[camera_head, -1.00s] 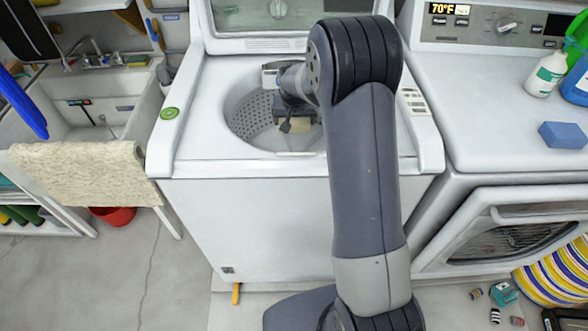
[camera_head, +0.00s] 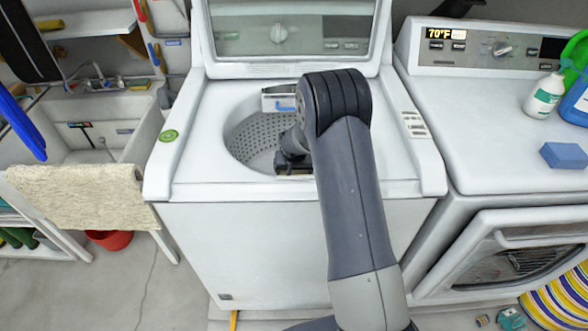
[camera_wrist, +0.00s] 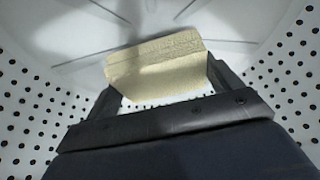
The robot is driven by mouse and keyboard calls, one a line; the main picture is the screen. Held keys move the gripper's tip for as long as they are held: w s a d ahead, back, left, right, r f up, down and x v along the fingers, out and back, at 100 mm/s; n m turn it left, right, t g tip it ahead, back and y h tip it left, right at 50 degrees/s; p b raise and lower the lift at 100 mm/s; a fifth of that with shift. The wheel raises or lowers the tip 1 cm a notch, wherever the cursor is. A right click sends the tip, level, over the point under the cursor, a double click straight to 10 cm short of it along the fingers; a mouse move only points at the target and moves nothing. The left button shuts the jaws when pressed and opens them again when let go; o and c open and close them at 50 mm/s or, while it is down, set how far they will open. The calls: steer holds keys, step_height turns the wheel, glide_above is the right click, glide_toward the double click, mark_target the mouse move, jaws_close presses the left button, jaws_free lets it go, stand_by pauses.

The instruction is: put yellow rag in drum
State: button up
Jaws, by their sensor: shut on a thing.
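The yellow rag (camera_wrist: 152,58) shows in the wrist view as a pale yellow, folded, block-like piece. It sits between the two dark fingers of my gripper (camera_wrist: 165,85), which is shut on it. The drum (camera_head: 256,138) is the perforated metal tub of the open top-loading washer (camera_head: 300,218). In the head view, my gripper (camera_head: 291,163) is inside the drum opening, near its front rim. The wrist view shows the perforated drum wall (camera_wrist: 278,85) around the rag and the pale drum floor (camera_wrist: 130,20) beyond it. The rag is largely hidden in the head view.
The washer's raised lid (camera_head: 290,35) stands behind the opening. A white dryer (camera_head: 500,120) is at the right, with a blue sponge (camera_head: 563,155) and a white bottle (camera_head: 545,95) on top. A sink (camera_head: 105,130) with a beige towel (camera_head: 80,195) is at the left.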

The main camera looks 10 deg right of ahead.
steer(key=shift+f+b, duration=0.55)
steer(key=shift+b, duration=0.25)
steer(key=o, duration=0.9)
steer(key=shift+r, duration=0.15)
steer(key=shift+r+p, duration=0.5)
steer(key=shift+p, duration=0.3)
steer(key=v, duration=1.2)
steer(key=shift+a, duration=0.1)
steer(key=shift+f, duration=0.1)
